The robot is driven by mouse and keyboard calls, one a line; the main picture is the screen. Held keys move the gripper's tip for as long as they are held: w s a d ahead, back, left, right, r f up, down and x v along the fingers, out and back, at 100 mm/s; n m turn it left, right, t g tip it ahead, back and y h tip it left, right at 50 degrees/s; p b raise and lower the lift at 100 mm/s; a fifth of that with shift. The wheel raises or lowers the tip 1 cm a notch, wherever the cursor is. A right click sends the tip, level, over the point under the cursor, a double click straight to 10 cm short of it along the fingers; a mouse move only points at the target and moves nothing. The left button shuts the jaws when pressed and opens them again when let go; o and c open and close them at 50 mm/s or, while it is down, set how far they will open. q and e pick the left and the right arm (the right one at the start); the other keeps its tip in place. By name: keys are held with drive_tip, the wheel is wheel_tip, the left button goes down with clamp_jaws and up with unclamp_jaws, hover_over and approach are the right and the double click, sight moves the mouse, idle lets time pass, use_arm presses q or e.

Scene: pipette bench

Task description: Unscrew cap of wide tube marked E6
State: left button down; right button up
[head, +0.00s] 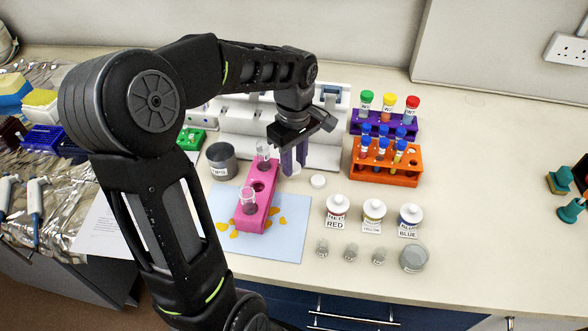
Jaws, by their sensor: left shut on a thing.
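A pink rack (262,186) stands on the light blue mat and holds two wide clear tubes. The rear tube (264,152) and the front tube (249,198) both show no cap on top. No E6 marking can be read on either. My left gripper (294,160) points down just right of the rear tube. It is shut on what looks like a white cap (293,170), mostly hidden by the fingers. Another white cap (318,181) lies on the bench to the right. My right gripper is out of view.
Bottles labelled RED (337,209), yellow (373,213) and BLUE (410,217) stand at the front right. An orange rack (384,177) and a purple rack (408,127) hold tubes behind. A grey tips cup (222,161) stands left.

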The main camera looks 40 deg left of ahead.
sight(294, 166)
use_arm(q)
drive_tip(key=shift+f, duration=1.7)
drive_tip(key=shift+f, duration=0.1)
drive_tip(key=c, duration=1.1)
unclamp_jaws()
wheel_tip(294, 166, up, 12)
